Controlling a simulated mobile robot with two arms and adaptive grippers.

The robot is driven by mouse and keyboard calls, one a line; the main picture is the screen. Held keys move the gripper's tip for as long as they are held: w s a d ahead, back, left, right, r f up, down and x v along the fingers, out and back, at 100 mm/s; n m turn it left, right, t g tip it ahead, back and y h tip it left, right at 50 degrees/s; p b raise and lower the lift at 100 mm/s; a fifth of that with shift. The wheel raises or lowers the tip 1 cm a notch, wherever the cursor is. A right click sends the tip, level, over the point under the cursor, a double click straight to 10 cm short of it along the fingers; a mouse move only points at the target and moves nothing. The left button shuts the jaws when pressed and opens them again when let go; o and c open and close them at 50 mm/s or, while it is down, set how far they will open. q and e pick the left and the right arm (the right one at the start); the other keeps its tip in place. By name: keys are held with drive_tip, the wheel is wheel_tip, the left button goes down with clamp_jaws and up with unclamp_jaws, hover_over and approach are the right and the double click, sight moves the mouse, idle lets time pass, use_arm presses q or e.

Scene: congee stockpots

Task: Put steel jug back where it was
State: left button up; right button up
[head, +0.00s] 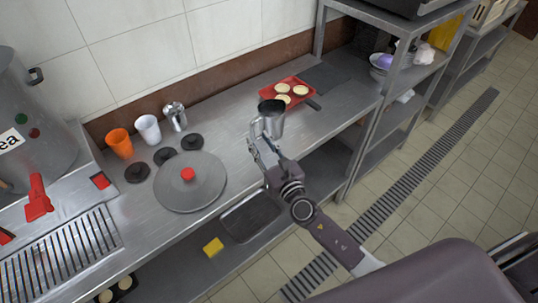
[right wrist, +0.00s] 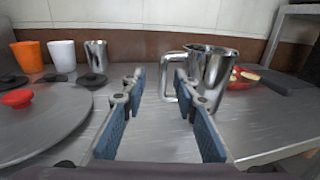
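A steel jug (head: 272,122) with a loop handle and a dark inside is upright on the steel counter, near its front edge. It shows large in the right wrist view (right wrist: 212,68), its handle (right wrist: 168,78) turned toward my gripper. My right gripper (head: 257,146) is open; its two blue-padded fingers (right wrist: 158,85) are apart with nothing clearly clamped between them. The handle lies just past the fingertips, close to the right finger; whether they touch I cannot tell. My left gripper is not in view.
A smaller steel vessel (head: 175,116), a white cup (head: 148,130) and an orange cup (head: 119,143) stand at the back left. A large round lid (head: 205,190) and dark small lids lie left of my gripper. A red tray (head: 270,92) with pale rounds is behind the jug.

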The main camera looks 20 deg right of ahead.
drive_tip(key=s+d+b, duration=0.1)
drive_tip(key=s, duration=0.6)
drive_tip(key=shift+s, duration=0.35)
drive_tip(key=shift+d, duration=0.1)
